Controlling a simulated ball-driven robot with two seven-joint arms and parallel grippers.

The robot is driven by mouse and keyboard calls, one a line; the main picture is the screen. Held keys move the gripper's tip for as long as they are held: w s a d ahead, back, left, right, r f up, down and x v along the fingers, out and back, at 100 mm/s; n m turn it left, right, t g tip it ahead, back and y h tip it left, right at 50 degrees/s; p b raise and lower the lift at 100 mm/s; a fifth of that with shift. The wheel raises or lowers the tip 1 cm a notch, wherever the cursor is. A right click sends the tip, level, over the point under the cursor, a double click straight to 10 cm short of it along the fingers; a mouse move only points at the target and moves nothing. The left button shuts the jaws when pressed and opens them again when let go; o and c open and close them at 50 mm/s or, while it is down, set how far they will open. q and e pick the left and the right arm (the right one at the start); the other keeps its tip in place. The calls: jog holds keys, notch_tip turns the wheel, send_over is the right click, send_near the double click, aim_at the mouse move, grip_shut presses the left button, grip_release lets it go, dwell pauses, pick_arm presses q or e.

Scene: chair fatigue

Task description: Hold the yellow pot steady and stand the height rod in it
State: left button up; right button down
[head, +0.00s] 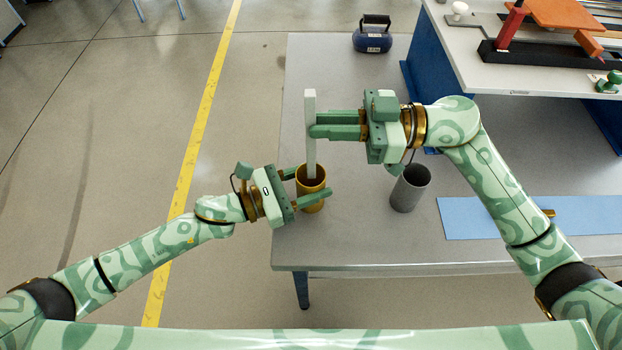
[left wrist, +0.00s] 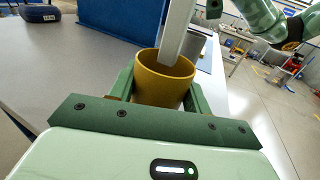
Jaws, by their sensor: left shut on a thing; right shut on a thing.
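The yellow pot (head: 311,181) stands upright on the grey table near its left edge. My left gripper (head: 312,186) is shut around the pot from both sides; the left wrist view shows the pot (left wrist: 162,82) between its fingers. The pale height rod (head: 310,105) is upright, held in my right gripper (head: 316,126), which is shut on it. In the left wrist view the rod (left wrist: 176,30) comes down at the pot's mouth, its lower end at or inside the rim. I cannot tell how deep it reaches or whether it touches the bottom.
A grey cylinder pot (head: 410,188) stands to the right of the yellow pot. A blue mat (head: 480,218) lies further right on the table. A blue weight with a black handle (head: 372,38) sits at the back. A bench with tools (head: 460,55) stands at the back right.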

aim_at(310, 95)
jog(key=shift+f, duration=1.85)
jog(key=c, duration=1.3)
grip_release()
jog(key=shift+c, duration=0.2)
jog(key=shift+r, duration=0.1)
pick_arm(q)
jog(key=o, duration=1.1)
pick_arm(e)
notch_tip(310, 95, up, 10)
